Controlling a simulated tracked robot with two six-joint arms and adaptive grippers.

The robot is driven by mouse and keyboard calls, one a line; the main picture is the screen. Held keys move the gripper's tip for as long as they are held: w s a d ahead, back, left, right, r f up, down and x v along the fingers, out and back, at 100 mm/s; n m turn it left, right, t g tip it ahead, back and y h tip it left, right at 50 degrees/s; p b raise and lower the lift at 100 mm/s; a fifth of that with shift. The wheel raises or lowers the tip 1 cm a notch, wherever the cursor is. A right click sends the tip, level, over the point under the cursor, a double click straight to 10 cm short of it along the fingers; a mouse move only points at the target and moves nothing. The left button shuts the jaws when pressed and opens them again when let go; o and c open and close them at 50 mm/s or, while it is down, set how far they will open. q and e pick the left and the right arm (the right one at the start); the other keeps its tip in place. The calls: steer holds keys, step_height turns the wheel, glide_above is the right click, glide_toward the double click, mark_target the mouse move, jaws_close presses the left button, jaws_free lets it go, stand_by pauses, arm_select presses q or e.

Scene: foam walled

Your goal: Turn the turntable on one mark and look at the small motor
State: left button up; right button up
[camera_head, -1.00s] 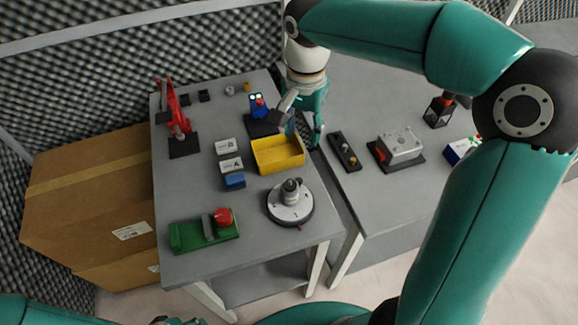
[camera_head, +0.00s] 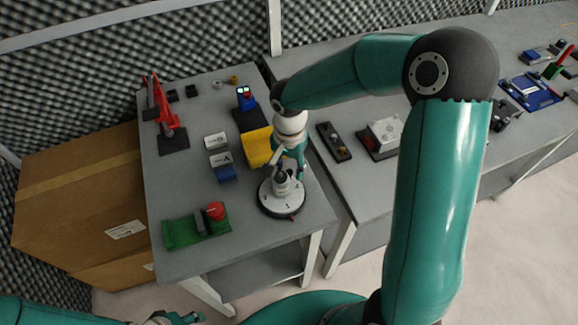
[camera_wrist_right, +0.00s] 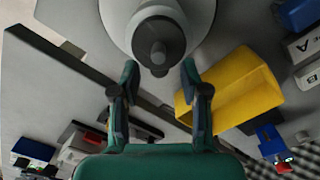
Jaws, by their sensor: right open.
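The turntable (camera_head: 268,205), a round white disc with a dark rim and small marks, sits near the front right of the left table. The small motor (camera_head: 282,182), a grey upright body, stands on it, partly covered by my gripper. My right gripper (camera_head: 289,174) is just above and behind the motor. In the right wrist view the open fingers (camera_wrist_right: 159,68) are on either side of the motor's dark tip (camera_wrist_right: 158,53), with a gap visible; the white disc (camera_wrist_right: 197,22) lies beyond. My left gripper (camera_head: 180,319) barely shows at the bottom edge, its fingers unclear.
A yellow bin (camera_head: 256,148) stands close behind the turntable, also near the fingers in the wrist view (camera_wrist_right: 232,88). A second table (camera_head: 358,187) adjoins on the right.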

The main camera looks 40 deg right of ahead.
steer(key=shift+f, duration=0.25)
jaws_close()
